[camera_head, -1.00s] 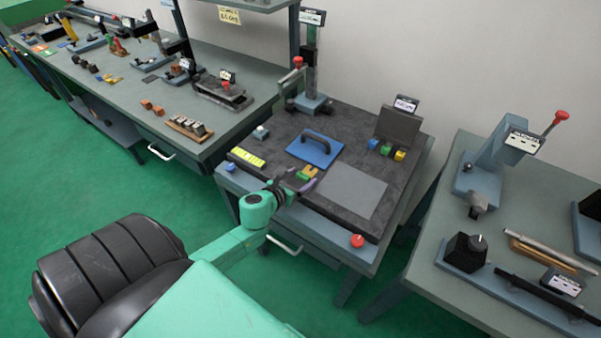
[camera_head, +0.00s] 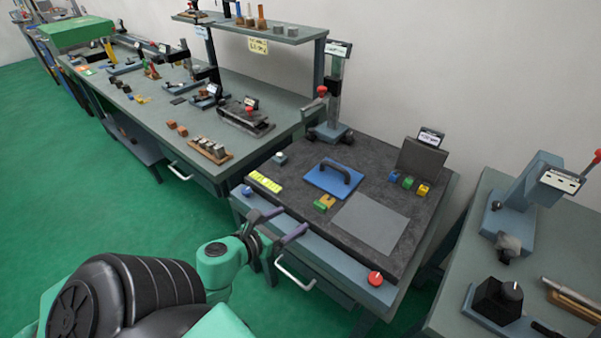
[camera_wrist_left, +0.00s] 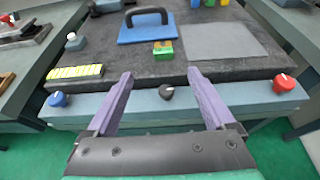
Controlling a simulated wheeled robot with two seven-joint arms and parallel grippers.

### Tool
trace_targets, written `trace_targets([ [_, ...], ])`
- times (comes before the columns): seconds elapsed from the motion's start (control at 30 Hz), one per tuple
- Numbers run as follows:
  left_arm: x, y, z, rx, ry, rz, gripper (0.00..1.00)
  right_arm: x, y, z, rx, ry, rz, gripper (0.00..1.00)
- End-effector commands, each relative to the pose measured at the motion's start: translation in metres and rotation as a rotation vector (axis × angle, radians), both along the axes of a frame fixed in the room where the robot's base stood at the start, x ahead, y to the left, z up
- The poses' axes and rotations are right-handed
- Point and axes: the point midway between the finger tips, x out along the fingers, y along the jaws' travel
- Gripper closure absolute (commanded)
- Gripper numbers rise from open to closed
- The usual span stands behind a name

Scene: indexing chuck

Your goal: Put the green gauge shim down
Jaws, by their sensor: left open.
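A small green block (camera_head: 319,207), which I take to be the green gauge shim, rests on the dark surface plate in front of the blue plate with a black handle (camera_head: 323,184). A yellow-orange piece (camera_head: 328,200) is against it; whether it is a separate part I cannot tell. The green block also shows in the left wrist view (camera_wrist_left: 163,53), beyond my fingertips. My left gripper (camera_head: 295,218) is open and empty at the plate's front edge, its purple fingers apart from the block. My right gripper is not in view.
A grey sheet (camera_head: 370,224) lies right of the block. Blue, green and yellow blocks (camera_head: 408,182) stand at the back right. A yellow strip (camera_head: 264,182) lies at the left edge. A red knob (camera_head: 375,278) and a black knob (camera_wrist_left: 166,91) are on the front edge.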

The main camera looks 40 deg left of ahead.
Motion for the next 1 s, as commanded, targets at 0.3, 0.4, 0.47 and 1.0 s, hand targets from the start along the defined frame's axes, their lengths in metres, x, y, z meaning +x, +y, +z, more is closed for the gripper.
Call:
trace_targets([
  [0.3,0.021,-0.004,-0.012,-0.003,0.000,-0.014,0.12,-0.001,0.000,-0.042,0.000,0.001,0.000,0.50],
  [0.4,0.042,-0.003,-0.019,-0.002,-0.001,-0.011,0.12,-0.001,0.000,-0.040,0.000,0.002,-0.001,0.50],
  [0.47,0.054,-0.002,-0.024,-0.003,0.000,-0.010,0.12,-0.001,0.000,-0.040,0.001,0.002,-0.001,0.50],
  [1.0,0.120,-0.003,-0.054,-0.005,0.003,-0.008,0.12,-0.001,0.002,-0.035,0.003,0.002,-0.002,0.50],
])
